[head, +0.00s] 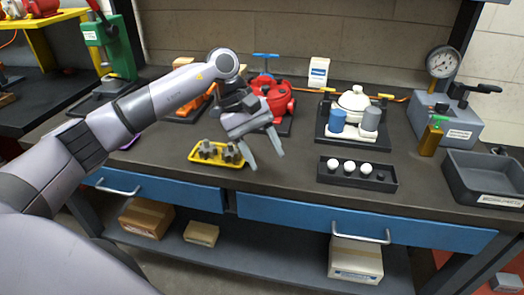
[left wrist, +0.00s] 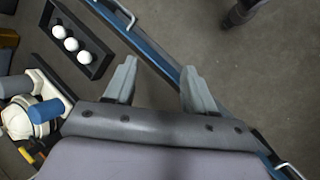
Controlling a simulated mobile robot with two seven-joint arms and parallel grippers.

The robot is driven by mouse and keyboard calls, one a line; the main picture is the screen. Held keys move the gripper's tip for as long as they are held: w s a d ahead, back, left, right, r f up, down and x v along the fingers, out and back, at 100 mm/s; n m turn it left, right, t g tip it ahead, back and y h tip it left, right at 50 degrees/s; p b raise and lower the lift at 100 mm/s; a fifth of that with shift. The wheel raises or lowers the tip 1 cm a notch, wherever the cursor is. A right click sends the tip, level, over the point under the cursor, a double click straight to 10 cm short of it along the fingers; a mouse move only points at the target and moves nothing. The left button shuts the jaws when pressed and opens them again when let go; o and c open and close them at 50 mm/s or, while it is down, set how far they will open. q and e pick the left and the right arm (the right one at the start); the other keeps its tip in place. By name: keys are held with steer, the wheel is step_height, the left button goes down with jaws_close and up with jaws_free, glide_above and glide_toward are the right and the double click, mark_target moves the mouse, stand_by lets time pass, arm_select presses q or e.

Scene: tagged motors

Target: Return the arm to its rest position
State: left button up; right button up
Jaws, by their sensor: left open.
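My left arm (head: 160,100) reaches in from the left over the workbench. My left gripper (head: 264,155) is open and empty, its two grey fingers pointing down above the bench near its front edge. In the left wrist view the open fingers (left wrist: 160,85) are spread with nothing between them, over the blue bench edge and the floor. A yellow tray (head: 201,158) holding grey metal parts lies just left of the fingers, apart from them as far as I can tell. My right gripper is not in view.
A red motor or pump (head: 279,98) stands behind the gripper. A black holder (head: 357,180) with white balls lies to the right; it also shows in the left wrist view (left wrist: 93,64). A dark bin (head: 480,172) and a gauge unit (head: 447,115) stand farther right. Drawer handles (head: 333,237) protrude in front.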

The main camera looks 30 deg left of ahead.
arm_select(q)
steer(key=shift+d, duration=0.1)
stand_by(0.3)
steer(key=s+d+f+n+t+h, duration=0.1)
steer(key=s+d+n+t+h, duration=0.15)
steer(key=d+n+h, duration=0.6)
steer(key=s+d+f+n+t+h, duration=0.15)
steer(key=d+n+t+h, duration=0.3)
steer(key=d+n, duration=0.6)
steer(key=s+a+f+n+t+y, duration=0.1)
steer(key=a+f+n+t+y, duration=0.35)
steer(key=n, duration=0.85)
steer(key=s+a+f+n+t+y, duration=0.1)
steer(key=a+f+n+t+y, duration=0.35)
steer(key=n, duration=0.95)
steer(key=s+a+f+n+g+y, duration=0.2)
steer(key=s+f+n+y, duration=0.2)
steer(key=s+f+n, duration=0.3)
steer(key=s+a+f+n+g+y, duration=0.3)
steer(key=s+f+n, duration=0.4)
steer(key=f+n, duration=0.1)
steer(key=shift+f+y, duration=0.4)
steer(key=shift+f, duration=0.4)
steer(key=shift+w, duration=0.1)
